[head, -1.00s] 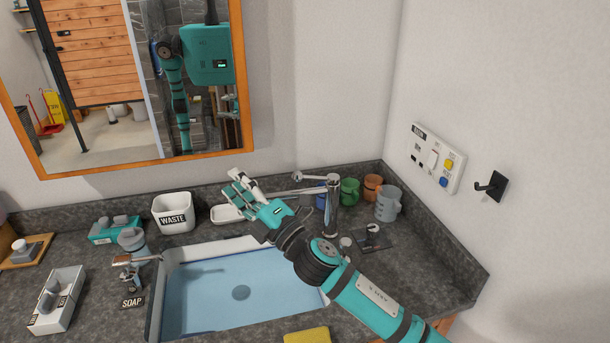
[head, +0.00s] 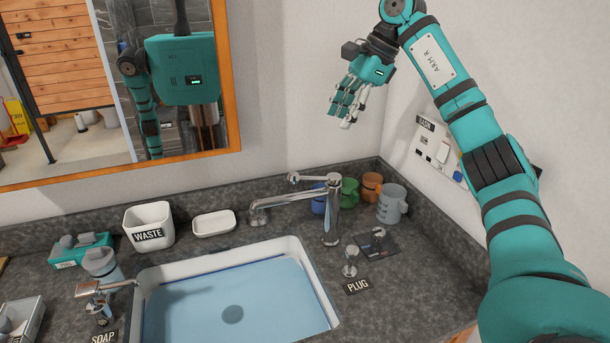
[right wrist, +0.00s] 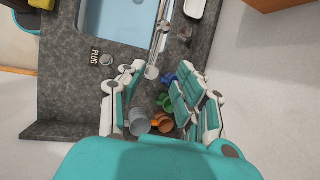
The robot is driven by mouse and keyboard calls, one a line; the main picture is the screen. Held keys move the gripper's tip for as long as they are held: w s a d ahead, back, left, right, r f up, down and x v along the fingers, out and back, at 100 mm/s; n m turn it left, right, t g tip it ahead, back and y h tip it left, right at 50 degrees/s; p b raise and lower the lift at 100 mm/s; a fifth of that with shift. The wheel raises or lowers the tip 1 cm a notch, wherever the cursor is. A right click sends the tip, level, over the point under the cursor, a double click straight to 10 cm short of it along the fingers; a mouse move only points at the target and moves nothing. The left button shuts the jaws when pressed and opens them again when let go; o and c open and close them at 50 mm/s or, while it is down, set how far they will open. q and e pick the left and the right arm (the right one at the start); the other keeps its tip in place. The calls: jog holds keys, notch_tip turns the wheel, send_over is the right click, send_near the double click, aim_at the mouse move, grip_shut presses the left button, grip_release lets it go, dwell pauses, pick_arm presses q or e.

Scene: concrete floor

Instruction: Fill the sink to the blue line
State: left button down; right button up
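The white sink (head: 309,254) holds pale blue water (head: 270,295), and a drain shows as a dark disc under it. A blue line (head: 215,269) runs along the inside back wall, close to the water's edge; I cannot tell whether the water touches it. The chrome tap (head: 332,215) has its spout over the sink's back edge and a lever on top. No stream shows. A plug knob (head: 350,262) stands right of the sink by its PLUG label (head: 357,287). My right gripper (head: 347,112) is raised by the wall, open and empty; its fingers (right wrist: 160,88) are apart. My left gripper is not in view.
Cups (head: 391,204) stand behind the tap on the right. A waste bin (head: 148,227) and soap dish (head: 214,223) sit behind the sink. A soap dispenser (head: 101,292) is at left. A wall panel (head: 437,147) is behind my right arm.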

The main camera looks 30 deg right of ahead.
aim_at(307, 177)
jog(key=p+x, duration=0.2)
jog(key=x, duration=1.5)
jog(key=shift+a+f, duration=0.1)
jog(key=shift+c, duration=0.2)
jog(key=shift+w+f, duration=0.1)
jog(key=shift+w, duration=0.1)
grip_shut()
